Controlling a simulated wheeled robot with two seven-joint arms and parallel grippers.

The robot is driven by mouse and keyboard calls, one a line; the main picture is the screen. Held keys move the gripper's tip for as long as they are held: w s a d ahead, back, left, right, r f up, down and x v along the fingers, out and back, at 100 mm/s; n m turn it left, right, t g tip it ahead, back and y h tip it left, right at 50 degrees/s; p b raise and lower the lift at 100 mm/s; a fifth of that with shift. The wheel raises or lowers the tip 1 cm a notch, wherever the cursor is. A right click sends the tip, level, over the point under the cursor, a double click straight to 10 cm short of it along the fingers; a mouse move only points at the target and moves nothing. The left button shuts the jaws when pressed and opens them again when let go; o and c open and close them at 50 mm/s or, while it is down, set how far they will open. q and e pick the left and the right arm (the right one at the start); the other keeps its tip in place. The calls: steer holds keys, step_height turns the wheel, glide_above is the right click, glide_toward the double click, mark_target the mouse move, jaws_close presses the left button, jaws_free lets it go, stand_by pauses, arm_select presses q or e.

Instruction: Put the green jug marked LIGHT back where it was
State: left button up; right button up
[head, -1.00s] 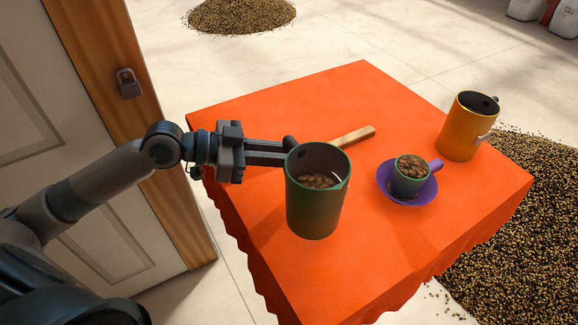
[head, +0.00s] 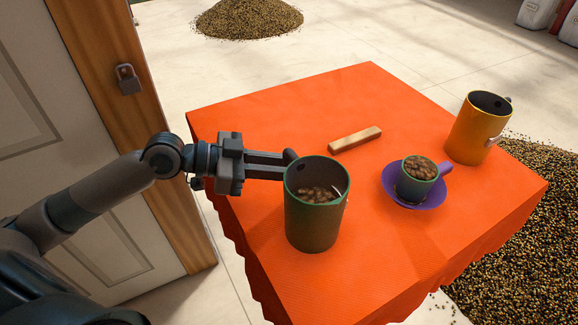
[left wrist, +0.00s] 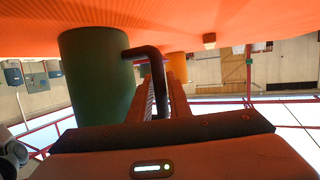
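A green jug (head: 312,222) with brown beans inside stands upright at the near left part of the orange-covered table. No LIGHT marking is readable on its visible side. My left gripper (head: 284,166) reaches in from the left and is shut on the jug's handle. In the left wrist view, the green jug (left wrist: 97,80) is beside the fingers, and its dark handle (left wrist: 146,52) runs between them. The jug's base is close to the cloth; I cannot tell if it touches. My right gripper is not in view.
A wooden block (head: 355,139) lies behind the jug. A small green cup (head: 416,185) of beans sits on a purple saucer (head: 387,188) to the right. A yellow-orange jug (head: 475,130) stands at the table's (head: 300,110) far right. The table's near middle is clear. Bean piles lie on the floor.

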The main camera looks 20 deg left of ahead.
arm_select(q)
steer(key=shift+o, duration=1.2)
steer(key=shift+r, duration=0.2)
steer(key=shift+s+a, duration=0.2)
steer(key=shift+a, duration=0.15)
steer(key=b+v, duration=0.5)
steer(key=v, duration=0.6)
